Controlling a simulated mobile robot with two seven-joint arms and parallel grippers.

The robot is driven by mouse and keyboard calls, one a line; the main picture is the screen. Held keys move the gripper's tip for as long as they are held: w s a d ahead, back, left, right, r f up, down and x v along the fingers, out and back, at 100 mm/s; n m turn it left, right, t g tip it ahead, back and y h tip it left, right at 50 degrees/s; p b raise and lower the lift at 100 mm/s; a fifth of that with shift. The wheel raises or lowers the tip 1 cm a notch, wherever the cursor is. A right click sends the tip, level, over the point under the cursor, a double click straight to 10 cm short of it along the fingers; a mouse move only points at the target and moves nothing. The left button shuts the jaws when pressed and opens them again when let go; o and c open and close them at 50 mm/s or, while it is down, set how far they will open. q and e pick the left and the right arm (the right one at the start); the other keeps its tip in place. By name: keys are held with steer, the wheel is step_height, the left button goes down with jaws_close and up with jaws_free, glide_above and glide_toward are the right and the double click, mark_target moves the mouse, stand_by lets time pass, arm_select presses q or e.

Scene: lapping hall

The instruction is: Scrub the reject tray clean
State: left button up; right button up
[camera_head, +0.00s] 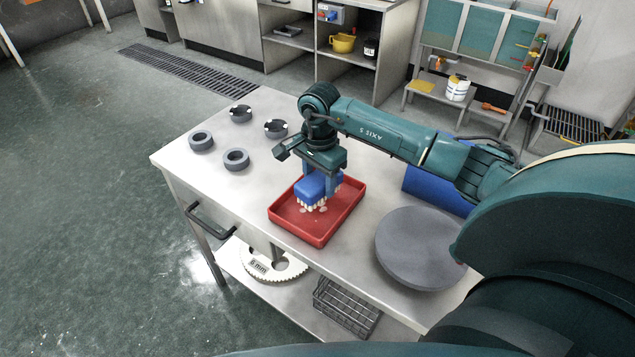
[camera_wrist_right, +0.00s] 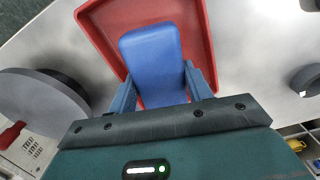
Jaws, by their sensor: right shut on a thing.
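The red reject tray (camera_head: 318,234) lies on the metal table, and its near left part shows pale smudges on the floor. My right gripper (camera_head: 320,182) is shut on a blue brush (camera_head: 311,187) with pale bristles pointing down. The brush is over the inside of the tray, with its bristles at or just above the tray floor; I cannot tell if they touch. In the right wrist view the blue brush (camera_wrist_right: 152,62) sits between the gripper's fingers (camera_wrist_right: 160,92), with the red tray (camera_wrist_right: 93,28) around it. My left gripper is not in view.
Several grey rings (camera_head: 236,159) lie at the table's far left. A thick grey disc (camera_head: 420,248) lies right of the tray, with a blue block (camera_head: 436,188) behind it. A black handle (camera_head: 210,221) projects from the table's left side. A toothed wheel (camera_head: 270,264) and a wire basket (camera_head: 346,308) are on the lower shelf.

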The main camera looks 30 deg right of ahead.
steer(key=shift+r+p, duration=1.25)
steer(key=shift+r, duration=1.1)
